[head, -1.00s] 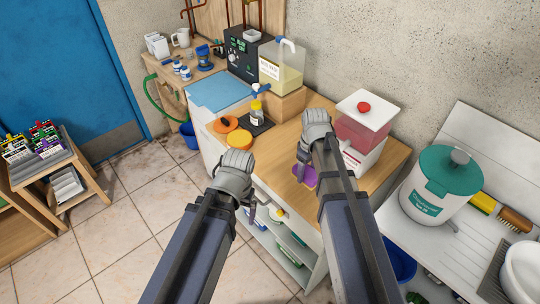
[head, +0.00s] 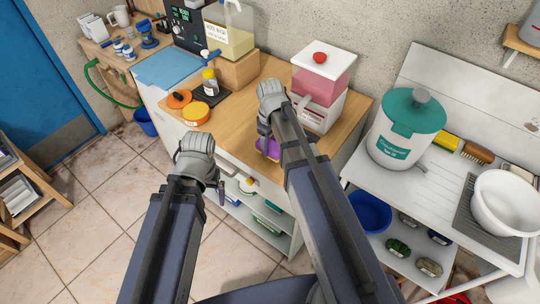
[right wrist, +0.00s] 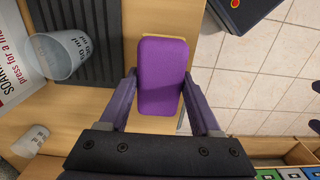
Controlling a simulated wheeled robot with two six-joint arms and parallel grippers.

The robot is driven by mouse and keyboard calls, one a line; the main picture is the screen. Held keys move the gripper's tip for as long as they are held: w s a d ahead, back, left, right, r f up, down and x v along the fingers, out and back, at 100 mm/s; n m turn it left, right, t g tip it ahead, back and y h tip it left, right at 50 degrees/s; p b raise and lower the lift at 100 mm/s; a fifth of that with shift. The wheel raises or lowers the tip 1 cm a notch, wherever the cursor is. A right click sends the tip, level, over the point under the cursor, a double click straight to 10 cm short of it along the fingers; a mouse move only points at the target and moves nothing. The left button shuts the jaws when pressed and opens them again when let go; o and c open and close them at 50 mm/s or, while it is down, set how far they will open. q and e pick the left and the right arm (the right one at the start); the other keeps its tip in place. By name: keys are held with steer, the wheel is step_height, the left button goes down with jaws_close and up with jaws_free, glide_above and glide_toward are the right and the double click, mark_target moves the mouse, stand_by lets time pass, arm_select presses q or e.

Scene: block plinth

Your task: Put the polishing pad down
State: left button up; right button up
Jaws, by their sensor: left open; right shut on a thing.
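The purple polishing pad (head: 268,149) is in my right gripper (head: 264,131), at the front edge of the wooden counter (head: 240,121). In the right wrist view, the pad (right wrist: 162,76) is a rounded purple block between the two fingers of my right gripper (right wrist: 158,100). The counter edge and tiled floor show behind it. I cannot tell whether its underside touches the counter. My left gripper (head: 221,190) is open and empty, in front of the counter, left of the pad. My right arm partly hides the pad in the head view.
A pink-filled dispenser (head: 320,88) stands behind my right gripper. A green-lidded tank (head: 405,130) is on the white drainer to the right. Some bare wood lies between pads and dispenser.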

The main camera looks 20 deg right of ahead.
mark_target(270, 152)
steer(key=shift+f+b, duration=1.8)
steer(key=shift+b, duration=0.05)
steer(key=shift+f, duration=0.2)
steer(key=o, duration=1.5)
steer(key=shift+c, duration=0.2)
steer(key=shift+r, duration=0.1)
step_height(270, 152, up, 12)
steer(key=p, duration=1.2)
steer(key=shift+r, duration=0.2)
steer(key=shift+f, duration=0.2)
